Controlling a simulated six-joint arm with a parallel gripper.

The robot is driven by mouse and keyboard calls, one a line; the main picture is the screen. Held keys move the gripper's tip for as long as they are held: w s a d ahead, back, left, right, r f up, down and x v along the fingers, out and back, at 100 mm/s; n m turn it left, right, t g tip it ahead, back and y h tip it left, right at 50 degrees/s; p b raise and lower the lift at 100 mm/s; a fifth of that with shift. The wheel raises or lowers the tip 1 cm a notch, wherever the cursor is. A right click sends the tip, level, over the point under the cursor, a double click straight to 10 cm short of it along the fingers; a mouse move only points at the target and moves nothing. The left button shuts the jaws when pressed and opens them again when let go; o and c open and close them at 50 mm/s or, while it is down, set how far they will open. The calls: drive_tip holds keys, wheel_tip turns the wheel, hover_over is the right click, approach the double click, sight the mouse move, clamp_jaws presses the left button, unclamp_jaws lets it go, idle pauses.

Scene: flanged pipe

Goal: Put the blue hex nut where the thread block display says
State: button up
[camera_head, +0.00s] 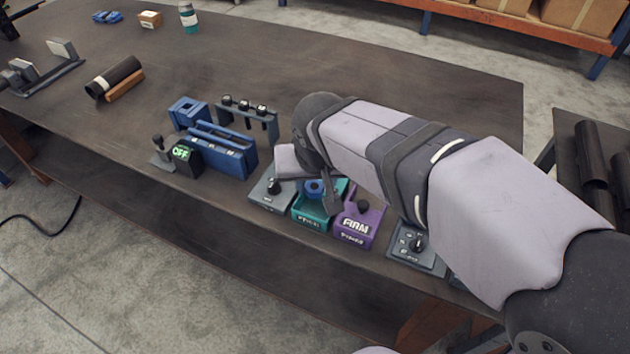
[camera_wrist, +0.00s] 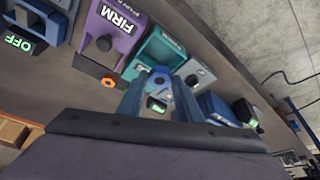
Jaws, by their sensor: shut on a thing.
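The blue hex nut (camera_wrist: 161,81) sits between the two fingertips of my gripper (camera_wrist: 160,77) in the wrist view. My gripper is shut on it. In the head view the nut (camera_head: 314,187) appears over the teal tray (camera_head: 312,220), partly inside its outline; I cannot tell whether it touches the tray. I cannot tell which display belongs to the thread block.
An orange nut (camera_wrist: 108,82) lies near the purple tray. Grey knob boxes (camera_head: 268,193) (camera_head: 417,247) flank the trays. A blue block (camera_head: 222,152), a black OFF display (camera_head: 181,154) and a rack (camera_head: 247,112) stand left.

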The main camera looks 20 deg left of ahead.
sight(315, 195)
drive_tip(key=shift+f, duration=0.15)
drive_tip(key=shift+f+b, duration=1.5)
drive_tip(key=shift+f, duration=0.45)
drive_tip(key=shift+f+b, duration=0.8)
drive_tip(key=shift+f, duration=0.2)
drive_tip(key=shift+d+f, duration=0.1)
drive_tip(key=shift+f, duration=0.3)
drive_tip(key=o, duration=1)
drive_tip(key=shift+s, duration=0.1)
drive_tip(key=shift+f, duration=0.1)
drive_tip(key=shift+c, duration=0.8)
